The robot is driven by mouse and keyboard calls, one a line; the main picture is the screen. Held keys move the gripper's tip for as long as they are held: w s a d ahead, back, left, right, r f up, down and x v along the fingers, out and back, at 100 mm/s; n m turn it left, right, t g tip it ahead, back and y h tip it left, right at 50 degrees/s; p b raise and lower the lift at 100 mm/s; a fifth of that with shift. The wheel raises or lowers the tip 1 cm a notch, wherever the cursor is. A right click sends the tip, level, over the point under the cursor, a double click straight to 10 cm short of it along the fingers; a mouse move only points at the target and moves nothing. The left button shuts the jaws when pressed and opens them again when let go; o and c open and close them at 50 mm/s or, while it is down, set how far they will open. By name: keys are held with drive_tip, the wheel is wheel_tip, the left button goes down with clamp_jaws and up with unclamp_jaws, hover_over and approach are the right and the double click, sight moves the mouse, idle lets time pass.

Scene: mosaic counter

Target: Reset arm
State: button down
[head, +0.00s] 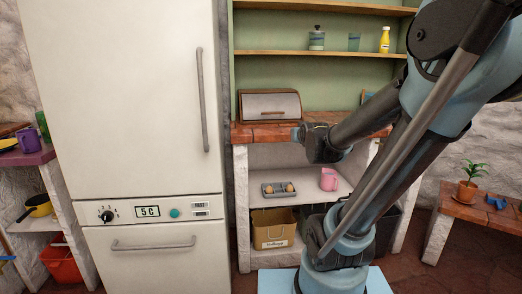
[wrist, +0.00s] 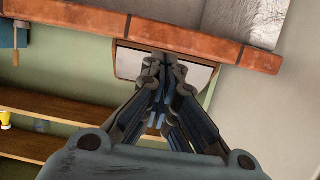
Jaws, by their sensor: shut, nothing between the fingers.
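My gripper (wrist: 168,62) is shut and empty, its fingertips together in the wrist view. In the head view my gripper (head: 299,134) is at the end of my arm, in front of the tiled counter (head: 262,132) edge. The arm reaches from the lower right, up, and back toward the left. Behind the gripper is a bread box (head: 270,105) with a light front. In the tilted wrist view the bread box (wrist: 132,62) is partly hidden by the fingers. I cannot tell how far the fingertips are from it.
A white fridge (head: 150,180) stands left of the counter. Under the counter, a shelf holds an egg tray (head: 279,189) and a pink mug (head: 328,179), with a yellow bin (head: 273,228) below. Open floor shows at lower right.

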drive_tip(key=s+d+f+g, duration=0.1)
drive_tip(key=s+f+g, duration=0.3)
drive_tip(key=s, duration=0.5)
drive_tip(key=s+d+f+g+h, duration=0.1)
drive_tip(key=s+d+f+g, duration=0.1)
drive_tip(key=s+f+g, duration=0.2)
drive_tip(key=s+d+f+g, duration=0.1)
drive_tip(key=s+f+g, duration=0.3)
drive_tip(key=s+f, duration=0.5)
drive_tip(key=s, duration=0.7)
drive_tip(key=shift+d+f+m+h, duration=0.25)
drive_tip(key=shift+d+m+h, duration=0.05)
drive_tip(key=shift+d+m, duration=0.1)
drive_tip(key=shift+w, duration=0.15)
drive_tip(key=shift+w+f, duration=0.2)
drive_tip(key=shift+w, duration=0.15)
